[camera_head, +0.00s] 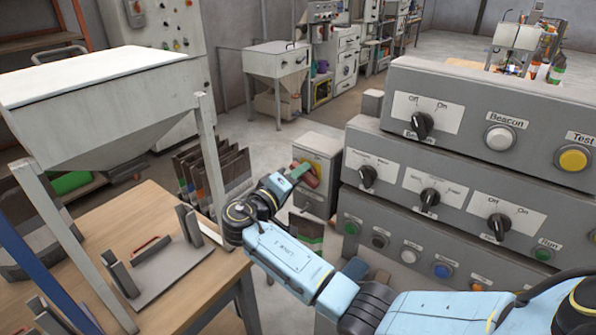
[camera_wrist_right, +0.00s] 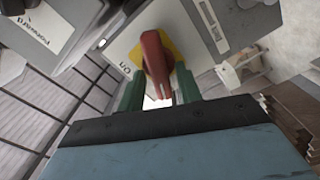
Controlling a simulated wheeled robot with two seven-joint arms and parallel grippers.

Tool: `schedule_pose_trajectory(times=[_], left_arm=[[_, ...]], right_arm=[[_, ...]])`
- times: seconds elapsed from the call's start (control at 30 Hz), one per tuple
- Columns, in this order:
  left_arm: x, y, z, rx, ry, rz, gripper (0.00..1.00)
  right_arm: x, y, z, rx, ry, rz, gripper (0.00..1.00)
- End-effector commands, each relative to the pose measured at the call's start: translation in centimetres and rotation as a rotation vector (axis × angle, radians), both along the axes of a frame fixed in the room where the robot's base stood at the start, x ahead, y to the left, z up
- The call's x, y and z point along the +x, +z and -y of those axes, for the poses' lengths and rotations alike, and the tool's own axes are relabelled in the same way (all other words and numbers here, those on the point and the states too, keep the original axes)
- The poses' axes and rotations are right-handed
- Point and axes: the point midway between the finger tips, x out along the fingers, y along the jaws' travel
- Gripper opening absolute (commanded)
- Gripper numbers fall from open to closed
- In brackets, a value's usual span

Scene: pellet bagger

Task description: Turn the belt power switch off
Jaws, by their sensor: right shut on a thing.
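The belt power switch is a red rotary handle (camera_head: 309,178) on a yellow plate, on the face of a small grey box (camera_head: 324,146). My right gripper (camera_head: 300,171) is at the box face, shut on the red handle. Its green fingers lie on either side of the handle in the wrist view (camera_wrist_right: 160,88). The handle's exact angle is hard to read. My left gripper is not in view.
A grey control panel (camera_head: 463,185) with several knobs and buttons stands close on the right of my arm. A hopper (camera_head: 100,100) and a wooden table (camera_head: 195,283) are at the left. Dark printed bags (camera_head: 232,170) stand behind the table, left of the box.

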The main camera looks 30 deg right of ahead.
Motion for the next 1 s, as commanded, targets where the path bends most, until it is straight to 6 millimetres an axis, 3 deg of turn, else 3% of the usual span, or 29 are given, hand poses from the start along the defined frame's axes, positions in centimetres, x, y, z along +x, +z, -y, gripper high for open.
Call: schedule_pose_trajectory(times=[0.5,1.0], left_arm=[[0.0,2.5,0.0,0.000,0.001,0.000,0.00],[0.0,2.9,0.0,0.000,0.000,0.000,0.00]], right_arm=[[0.1,-0.2,-0.1,-0.142,0.002,-0.345,0.12],[0.1,-0.4,-0.1,-0.177,0.002,-0.426,0.12]])
